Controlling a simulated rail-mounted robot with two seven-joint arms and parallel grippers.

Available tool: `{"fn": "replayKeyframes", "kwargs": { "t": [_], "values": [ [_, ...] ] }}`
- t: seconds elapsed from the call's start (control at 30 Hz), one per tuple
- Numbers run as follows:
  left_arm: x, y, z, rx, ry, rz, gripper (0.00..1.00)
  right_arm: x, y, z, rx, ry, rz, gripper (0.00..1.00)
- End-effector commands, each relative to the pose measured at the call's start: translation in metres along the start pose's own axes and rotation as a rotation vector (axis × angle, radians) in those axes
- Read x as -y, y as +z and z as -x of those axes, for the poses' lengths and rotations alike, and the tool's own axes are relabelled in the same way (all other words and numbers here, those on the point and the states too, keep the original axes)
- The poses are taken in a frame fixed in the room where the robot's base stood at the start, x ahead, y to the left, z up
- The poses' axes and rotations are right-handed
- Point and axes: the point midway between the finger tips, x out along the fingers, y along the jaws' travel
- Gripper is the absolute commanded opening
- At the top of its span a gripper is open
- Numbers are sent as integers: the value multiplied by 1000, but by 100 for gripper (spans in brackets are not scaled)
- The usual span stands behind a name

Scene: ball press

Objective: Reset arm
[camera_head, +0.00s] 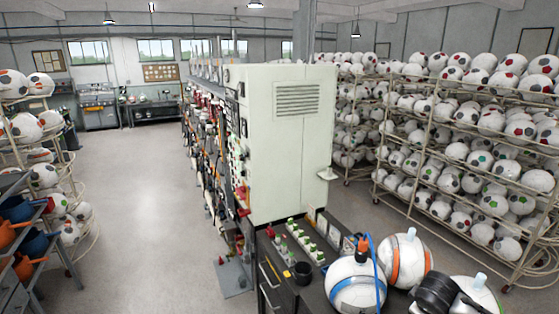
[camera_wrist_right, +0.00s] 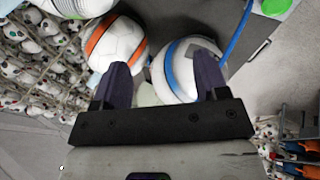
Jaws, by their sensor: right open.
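My right gripper (camera_wrist_right: 163,78) shows in the right wrist view with its two dark fingers spread apart and nothing between them in its grip. Beyond the fingers are a white ball with an orange stripe (camera_wrist_right: 117,42) and a white ball with a blue stripe (camera_wrist_right: 178,82), partly hidden by a finger. In the head view the blue-striped ball (camera_head: 355,290) and orange-striped ball (camera_head: 403,265) sit on the dark bench at the bottom right. A third ball (camera_head: 483,294) is partly hidden by a black part that I cannot identify. My left gripper is in no view.
A blue hose (camera_head: 378,262) runs beside the blue-striped ball. Small green-topped bottles (camera_head: 305,240) and a black cup (camera_head: 302,272) stand on the bench. A tall pale cabinet (camera_head: 285,150) rises behind. Ball racks (camera_head: 455,150) fill the right. The grey floor (camera_head: 140,190) is open at left.

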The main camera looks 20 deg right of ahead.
Motion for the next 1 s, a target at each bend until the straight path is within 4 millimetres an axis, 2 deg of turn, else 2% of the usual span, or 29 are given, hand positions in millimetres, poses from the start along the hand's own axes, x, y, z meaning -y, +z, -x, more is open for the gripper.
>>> {"fn": "replayKeyframes", "kwargs": {
  "t": [0.03, 0.13, 0.23, 0.33, 0.47, 0.6, 0.8, 1.0],
  "values": [
    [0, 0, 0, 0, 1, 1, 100, 14, -21, 20, -85, 41, 47, 67],
    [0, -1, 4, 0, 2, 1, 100, 48, -48, 57, -235, 114, 118, 67],
    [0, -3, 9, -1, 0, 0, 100, 95, -60, 90, -372, 142, 146, 67],
    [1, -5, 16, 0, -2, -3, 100, 140, -53, 117, -474, 124, 121, 67],
    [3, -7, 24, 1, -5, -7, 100, 189, -28, 139, -539, 53, 43, 67],
    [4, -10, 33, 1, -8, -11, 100, 233, 11, 149, -526, -61, -52, 67],
    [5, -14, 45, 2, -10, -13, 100, 297, 79, 142, -376, -259, -166, 67],
    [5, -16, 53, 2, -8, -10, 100, 347, 139, 135, -209, -379, -210, 67]
  ]
}}
